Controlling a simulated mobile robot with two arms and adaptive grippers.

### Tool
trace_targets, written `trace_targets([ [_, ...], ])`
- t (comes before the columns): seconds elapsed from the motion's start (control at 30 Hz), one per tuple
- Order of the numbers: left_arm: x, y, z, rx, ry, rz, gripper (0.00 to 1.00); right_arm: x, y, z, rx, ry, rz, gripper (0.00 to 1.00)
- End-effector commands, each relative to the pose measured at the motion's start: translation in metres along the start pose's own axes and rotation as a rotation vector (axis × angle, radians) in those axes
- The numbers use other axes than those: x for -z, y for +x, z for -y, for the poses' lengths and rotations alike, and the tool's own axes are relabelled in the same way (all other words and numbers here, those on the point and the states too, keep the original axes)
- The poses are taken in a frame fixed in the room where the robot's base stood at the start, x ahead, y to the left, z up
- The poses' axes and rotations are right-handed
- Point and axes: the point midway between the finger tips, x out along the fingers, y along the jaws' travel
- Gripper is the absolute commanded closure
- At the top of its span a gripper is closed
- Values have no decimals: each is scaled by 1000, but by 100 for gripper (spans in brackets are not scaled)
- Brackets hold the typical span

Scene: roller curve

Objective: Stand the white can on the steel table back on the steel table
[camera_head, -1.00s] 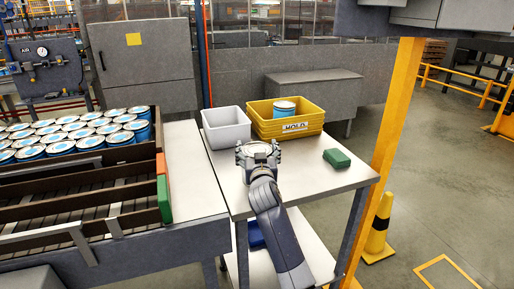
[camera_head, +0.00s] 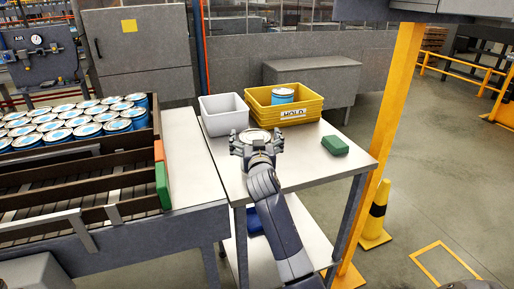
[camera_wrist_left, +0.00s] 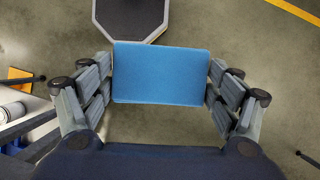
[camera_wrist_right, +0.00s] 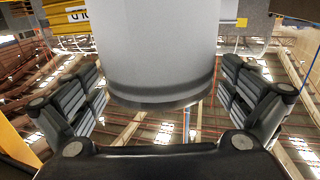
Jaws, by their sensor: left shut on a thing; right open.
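The white can (camera_head: 255,135) is upright at the steel table (camera_head: 232,183), near its left side and in front of the bins. Its base is hidden behind my gripper in the head view. My right gripper (camera_head: 257,141) is open, with a finger on either side of the can. In the right wrist view the can (camera_wrist_right: 160,50) is large between the spread fingers, with gaps on both sides. My left gripper (camera_wrist_left: 160,90) shows only in its wrist view, shut on a flat-faced blue thing (camera_wrist_left: 160,73) above the floor.
A white bin (camera_head: 224,117) and a yellow HOLD bin (camera_head: 305,108) with a blue can (camera_head: 283,96) stand behind. A green block (camera_head: 335,145) lies at the right. A rack of blue cans (camera_head: 75,122) is left. The table's front right is clear.

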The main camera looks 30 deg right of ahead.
Motion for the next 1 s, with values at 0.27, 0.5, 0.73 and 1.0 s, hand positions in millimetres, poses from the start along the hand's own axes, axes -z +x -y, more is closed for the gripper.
trace_targets([
  [0.27, 6, 14, 0, 0, 0, 1, 40, -5, -49, 1, 2, 2, 2, 1],
  [0.5, 9, 23, 0, 0, 0, 0, 40, -3, -92, 0, 1, 2, 1, 1],
  [0.73, 11, 26, 0, 0, 0, 0, 40, -2, -112, 0, 1, 0, 2, 1],
  [1.0, 11, 26, 0, 0, 0, 0, 40, -1, -114, 0, 0, 0, 2, 1],
])
